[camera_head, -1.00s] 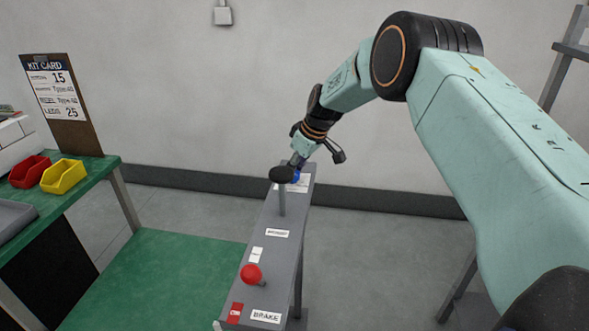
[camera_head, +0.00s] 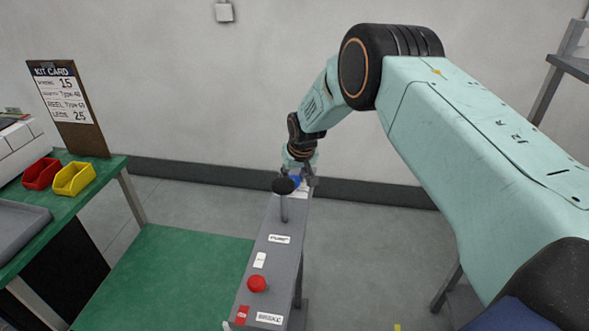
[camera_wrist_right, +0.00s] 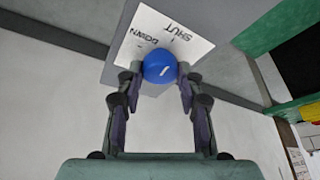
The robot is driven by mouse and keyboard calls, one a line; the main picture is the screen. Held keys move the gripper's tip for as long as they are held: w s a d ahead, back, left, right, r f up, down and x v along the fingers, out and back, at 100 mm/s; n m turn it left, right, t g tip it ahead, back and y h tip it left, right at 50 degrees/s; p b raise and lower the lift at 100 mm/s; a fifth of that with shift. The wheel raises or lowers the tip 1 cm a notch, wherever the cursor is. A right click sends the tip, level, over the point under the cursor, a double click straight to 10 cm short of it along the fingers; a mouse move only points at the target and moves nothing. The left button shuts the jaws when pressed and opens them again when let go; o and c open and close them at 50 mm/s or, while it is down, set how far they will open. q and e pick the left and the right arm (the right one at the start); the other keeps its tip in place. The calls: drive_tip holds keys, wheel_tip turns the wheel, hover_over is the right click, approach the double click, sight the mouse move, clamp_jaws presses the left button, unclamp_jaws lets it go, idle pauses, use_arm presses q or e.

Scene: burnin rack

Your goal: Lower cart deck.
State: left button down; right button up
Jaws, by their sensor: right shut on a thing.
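The cart deck (camera_head: 165,285) is a flat green surface to the left of a narrow grey control panel (camera_head: 262,262). At the panel's far end is a blue round knob (camera_wrist_right: 160,66), on a white plate (camera_wrist_right: 183,38) marked "SHUT" and "DOWN". My right gripper (camera_wrist_right: 160,75) is shut on the blue knob, with one finger on each side of it. In the head view the right gripper (camera_head: 300,180) is partly hidden behind a black-topped lever (camera_head: 284,186). My left gripper is not in view.
A red knob (camera_head: 257,284) and a "BRAKE" label (camera_head: 269,318) are at the panel's near end. A green bench (camera_head: 112,172) at left holds a red bin (camera_head: 41,174), a yellow bin (camera_head: 73,179) and a kit card board (camera_head: 68,108). A grey wall stands behind.

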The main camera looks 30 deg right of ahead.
drive_tip(key=shift+r+m+h+p, duration=0.1)
drive_tip(key=shift+m+h+p, duration=0.25)
drive_tip(key=shift+m, duration=0.15)
idle(0.3)
drive_tip(key=o, duration=1.2)
drive_tip(key=shift+m, duration=0.3)
drive_tip(key=shift+c, duration=0.2)
drive_tip(key=v, duration=1.2)
